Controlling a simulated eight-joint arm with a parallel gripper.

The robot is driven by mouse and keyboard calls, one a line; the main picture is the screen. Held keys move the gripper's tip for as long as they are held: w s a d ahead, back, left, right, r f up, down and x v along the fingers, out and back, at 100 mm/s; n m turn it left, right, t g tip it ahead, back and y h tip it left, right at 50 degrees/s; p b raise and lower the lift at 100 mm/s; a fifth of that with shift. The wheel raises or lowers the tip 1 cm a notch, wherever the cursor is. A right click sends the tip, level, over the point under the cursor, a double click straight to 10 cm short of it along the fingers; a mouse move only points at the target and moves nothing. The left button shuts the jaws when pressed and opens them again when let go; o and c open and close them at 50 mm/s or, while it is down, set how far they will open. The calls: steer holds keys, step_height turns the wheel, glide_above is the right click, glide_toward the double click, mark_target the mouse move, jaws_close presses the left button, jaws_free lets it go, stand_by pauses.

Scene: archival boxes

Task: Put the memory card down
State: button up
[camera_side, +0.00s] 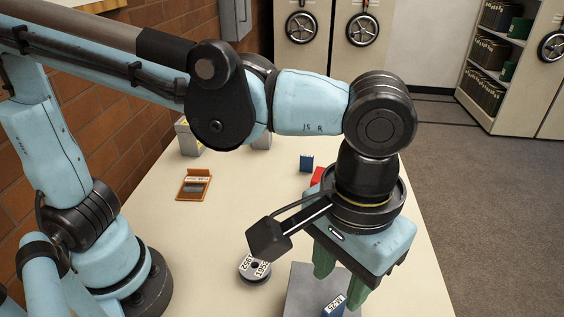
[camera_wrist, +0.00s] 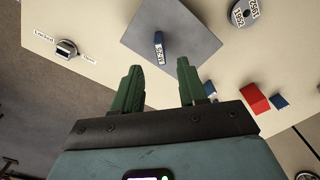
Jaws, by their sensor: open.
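A small blue piece with a white label (camera_wrist: 158,46), which may be the memory card, stands on a grey square pad (camera_wrist: 185,22). In the side view the labelled blue piece (camera_side: 334,307) is cut by the bottom edge, on the grey pad (camera_side: 300,285). My gripper (camera_side: 340,278) is above the pad with its green fingers pointing down. In the wrist view the fingers of my gripper (camera_wrist: 160,72) are spread apart with nothing between them. The blue piece appears beyond the fingertips, apart from them.
A labelled reel (camera_side: 254,267) lies left of the pad. A red block (camera_wrist: 254,98) and a blue block (camera_wrist: 279,101) sit together on the table. A knob marked Locked and Open (camera_wrist: 66,50) is near the table edge. An orange tray (camera_side: 194,184) lies farther back.

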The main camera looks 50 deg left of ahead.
mark_target(334, 305)
step_height(334, 305, up, 5)
steer(key=w+a+f+t, duration=0.2)
steer(key=a, duration=0.7)
steer(key=w+a+f+t, duration=0.2)
steer(key=a+f, duration=0.1)
steer(key=a, duration=0.6)
steer(key=w+a+f+t, duration=0.3)
steer(key=a, duration=0.6)
steer(key=shift+a, duration=0.2)
steer(key=shift+w, duration=0.1)
